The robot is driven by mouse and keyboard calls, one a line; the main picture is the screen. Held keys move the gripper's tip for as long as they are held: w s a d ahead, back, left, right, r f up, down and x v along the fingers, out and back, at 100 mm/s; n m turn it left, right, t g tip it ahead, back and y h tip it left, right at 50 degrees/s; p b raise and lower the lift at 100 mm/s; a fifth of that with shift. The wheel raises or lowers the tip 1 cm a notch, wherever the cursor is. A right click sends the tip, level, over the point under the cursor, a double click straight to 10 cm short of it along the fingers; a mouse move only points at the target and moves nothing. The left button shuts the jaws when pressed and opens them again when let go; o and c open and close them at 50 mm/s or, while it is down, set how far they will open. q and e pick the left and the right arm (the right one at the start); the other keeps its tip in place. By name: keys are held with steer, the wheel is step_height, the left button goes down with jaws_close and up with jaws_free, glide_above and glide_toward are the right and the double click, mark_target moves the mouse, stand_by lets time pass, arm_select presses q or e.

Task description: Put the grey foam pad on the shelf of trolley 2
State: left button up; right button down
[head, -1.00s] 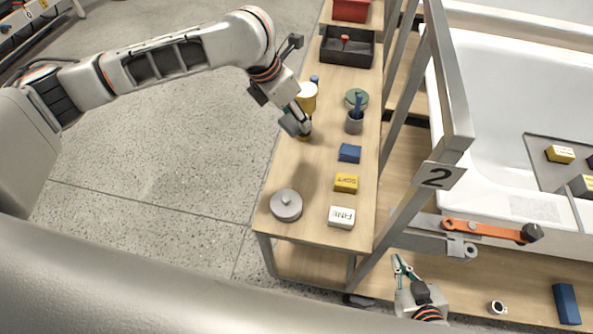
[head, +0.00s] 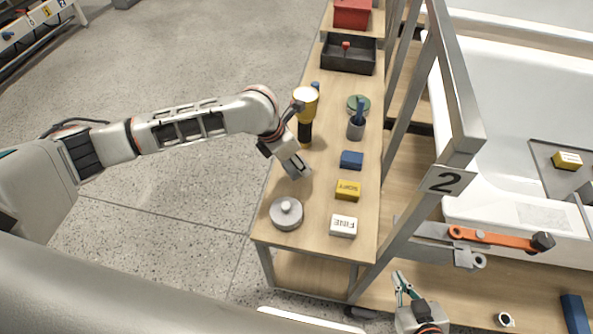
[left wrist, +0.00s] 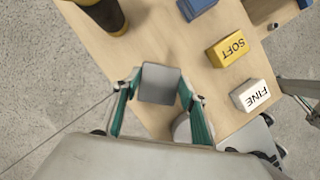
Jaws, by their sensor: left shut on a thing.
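The grey foam pad (head: 297,166) is held between the fingers of my left gripper (head: 291,162), over the left part of a wooden top. In the left wrist view the pad (left wrist: 160,83) shows as a grey square between the two teal fingers, apparently above the wood. A plate with "2" (head: 443,180) is on a slanted metal post beside the wooden top (head: 325,190). A lower board (head: 310,268) shows beneath the top. My right gripper (head: 402,286) is empty, with its fingers apart, at the lower right.
On the top are a round grey lidded thing (head: 286,213), a white FINE block (head: 343,226), a yellow SOFT block (head: 348,190), a blue block (head: 351,160), a yellow-and-black tool (head: 305,115) and a grey cup (head: 356,129). Bare wood lies between the left gripper and the blocks.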

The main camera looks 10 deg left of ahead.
mark_target(293, 167)
arm_select(q)
step_height(293, 167, down, 4)
steer(key=shift+f+b, duration=0.2)
steer(key=shift+b, duration=0.2)
steer(key=shift+r, duration=0.1)
steer(key=o, duration=0.8)
steer(key=p+v, duration=0.2)
steer(key=v, duration=1)
